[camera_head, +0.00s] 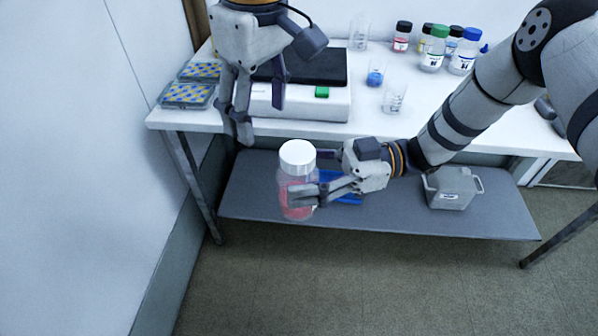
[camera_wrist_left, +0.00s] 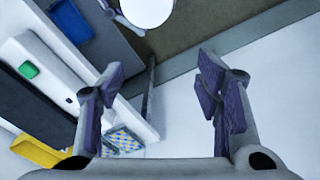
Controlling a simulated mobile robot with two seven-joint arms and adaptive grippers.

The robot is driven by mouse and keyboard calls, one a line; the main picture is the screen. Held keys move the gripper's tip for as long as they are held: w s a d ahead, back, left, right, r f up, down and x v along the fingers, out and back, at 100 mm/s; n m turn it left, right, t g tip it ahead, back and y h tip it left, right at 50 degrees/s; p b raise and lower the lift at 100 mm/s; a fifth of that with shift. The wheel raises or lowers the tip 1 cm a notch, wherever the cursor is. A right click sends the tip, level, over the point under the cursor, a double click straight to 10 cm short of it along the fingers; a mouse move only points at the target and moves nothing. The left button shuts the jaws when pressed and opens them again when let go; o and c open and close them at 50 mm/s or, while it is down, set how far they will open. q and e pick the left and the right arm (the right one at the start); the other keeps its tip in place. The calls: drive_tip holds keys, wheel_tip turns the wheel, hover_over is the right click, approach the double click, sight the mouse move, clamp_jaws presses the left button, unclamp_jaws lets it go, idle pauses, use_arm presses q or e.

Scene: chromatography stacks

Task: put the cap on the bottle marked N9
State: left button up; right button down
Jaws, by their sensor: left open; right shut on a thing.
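A clear bottle with pink liquid (camera_head: 297,200) is upright in front of the bench, between the fingers of my right gripper (camera_head: 305,190), which is shut on it. No N9 mark is readable on it. A wide white cap (camera_head: 298,156) sits on top of the bottle; I cannot tell whether it is tightened. In the left wrist view the white cap (camera_wrist_left: 146,10) shows at the top edge, beyond the fingertips. My left gripper (camera_head: 262,122) is open and empty, pointing down above and left of the cap, apart from it. Its spread fingers show in the left wrist view (camera_wrist_left: 162,78).
The white bench (camera_head: 390,125) holds a balance (camera_head: 300,103), patterned racks (camera_head: 188,94), beakers (camera_head: 375,77) and several capped bottles (camera_head: 433,52). The grey lower shelf (camera_head: 255,200) holds a blue tray (camera_head: 348,196) and a grey box (camera_head: 452,190). A wall stands at left.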

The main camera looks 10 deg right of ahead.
sight(298, 152)
use_arm(q)
drive_tip(key=shift+n+g+h, duration=0.3)
drive_tip(key=shift+n+g, duration=0.1)
drive_tip(key=shift+n, duration=0.4)
drive_tip(key=s+d, duration=0.1)
drive_tip(key=d+r, duration=0.1)
drive_tip(key=d, duration=0.1)
drive_tip(key=s+d+r, duration=0.1)
drive_tip(key=d, duration=0.1)
drive_tip(key=shift+s+r, duration=0.2)
drive_tip(key=shift+s, duration=0.15)
drive_tip(key=shift+a, duration=0.1)
wheel_tip(298, 152, down, 8)
drive_tip(key=shift+f, duration=0.1)
